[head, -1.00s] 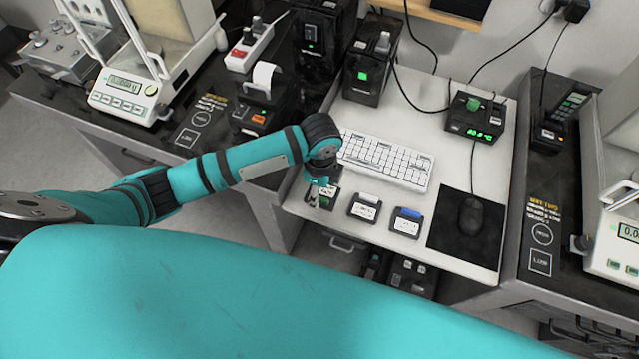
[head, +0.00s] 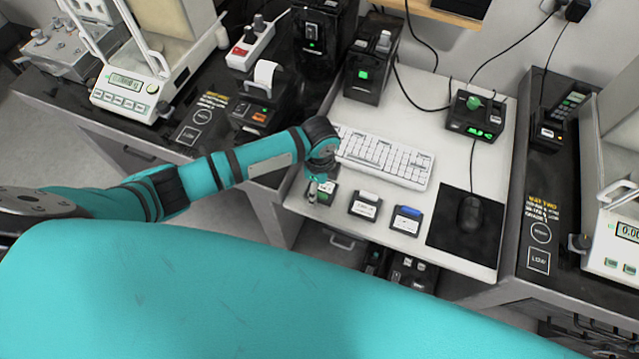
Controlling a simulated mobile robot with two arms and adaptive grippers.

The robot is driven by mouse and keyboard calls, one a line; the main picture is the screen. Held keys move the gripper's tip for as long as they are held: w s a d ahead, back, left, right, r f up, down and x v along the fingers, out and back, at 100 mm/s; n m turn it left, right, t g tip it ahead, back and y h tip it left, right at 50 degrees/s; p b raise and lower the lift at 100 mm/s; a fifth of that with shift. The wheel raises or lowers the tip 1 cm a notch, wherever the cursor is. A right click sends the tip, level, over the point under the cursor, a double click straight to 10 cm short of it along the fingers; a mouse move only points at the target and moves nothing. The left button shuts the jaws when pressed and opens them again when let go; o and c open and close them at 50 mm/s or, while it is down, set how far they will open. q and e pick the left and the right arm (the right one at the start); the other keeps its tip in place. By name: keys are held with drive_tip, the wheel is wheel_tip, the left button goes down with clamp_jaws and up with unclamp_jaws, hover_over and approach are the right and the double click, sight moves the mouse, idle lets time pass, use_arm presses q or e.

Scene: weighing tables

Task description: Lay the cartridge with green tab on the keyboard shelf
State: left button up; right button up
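The cartridge with green tab (head: 327,191) is at the front left of the white keyboard shelf (head: 332,228), in line with two other cartridges. It looks level and seems to rest on the shelf, but part of it is hidden. My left gripper (head: 313,191) points down at the cartridge's left side, its fingers close against it. The fingers are too small and overlapped to tell whether they grip it. My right gripper is out of view.
A cartridge with white tab (head: 364,206) and one with blue tab (head: 407,220) lie to the right. Behind them is a white keyboard (head: 385,158). A mouse (head: 471,214) sits on a black mat (head: 450,238). A label printer (head: 262,112) stands behind my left forearm.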

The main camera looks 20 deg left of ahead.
sight(320, 189)
use_arm(q)
drive_tip(key=shift+o, duration=0.8)
drive_tip(key=shift+r, duration=0.25)
wheel_tip(320, 189, up, 12)
